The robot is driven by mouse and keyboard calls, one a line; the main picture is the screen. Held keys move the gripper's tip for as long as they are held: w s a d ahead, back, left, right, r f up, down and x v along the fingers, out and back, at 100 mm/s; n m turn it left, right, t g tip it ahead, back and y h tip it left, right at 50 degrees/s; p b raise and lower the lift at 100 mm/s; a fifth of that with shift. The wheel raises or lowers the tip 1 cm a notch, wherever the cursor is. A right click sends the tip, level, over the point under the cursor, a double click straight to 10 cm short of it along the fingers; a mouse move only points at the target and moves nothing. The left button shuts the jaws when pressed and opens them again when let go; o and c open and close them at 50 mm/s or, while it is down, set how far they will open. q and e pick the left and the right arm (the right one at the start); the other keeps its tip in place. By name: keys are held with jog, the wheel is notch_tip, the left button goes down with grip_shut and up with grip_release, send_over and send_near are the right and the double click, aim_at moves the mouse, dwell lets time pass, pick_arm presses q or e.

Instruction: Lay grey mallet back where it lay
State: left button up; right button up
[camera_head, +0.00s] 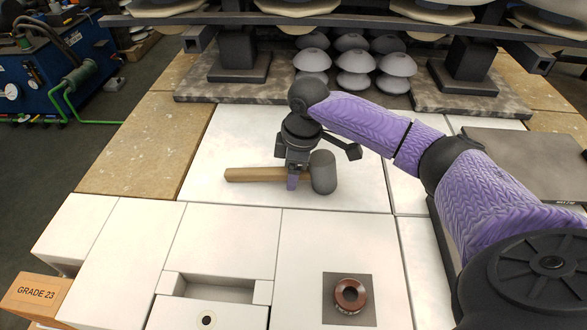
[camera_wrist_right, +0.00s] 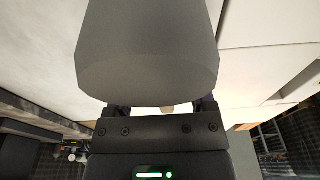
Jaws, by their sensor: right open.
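The grey mallet (camera_head: 323,172) lies on the white worktop (camera_head: 235,140), its wooden handle (camera_head: 250,174) pointing left and its grey head at the right. My right gripper (camera_head: 292,182) is at the handle close to the head, with its fingers pointing down. It is open, with its fingers reaching down at the handle; whether they touch it I cannot tell. In the right wrist view the mallet head (camera_wrist_right: 148,50) fills the upper middle and hides most of the handle and fingers. My left gripper is not in view.
A brown ring-shaped insulator (camera_head: 350,295) sits on a grey square pad at the front. A shallow white recess (camera_head: 215,288) is left of it. Grey insulator discs (camera_head: 355,62) stand under the rack at the back. A dark plate (camera_head: 525,160) lies at the right.

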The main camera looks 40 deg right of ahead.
pick_arm(q)
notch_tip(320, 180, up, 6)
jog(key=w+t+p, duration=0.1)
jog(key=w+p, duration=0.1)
jog(key=p, duration=0.4)
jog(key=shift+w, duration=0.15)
pick_arm(e)
notch_tip(320, 180, up, 12)
jog(key=s+d, duration=0.1)
jog(key=shift+d, duration=0.15)
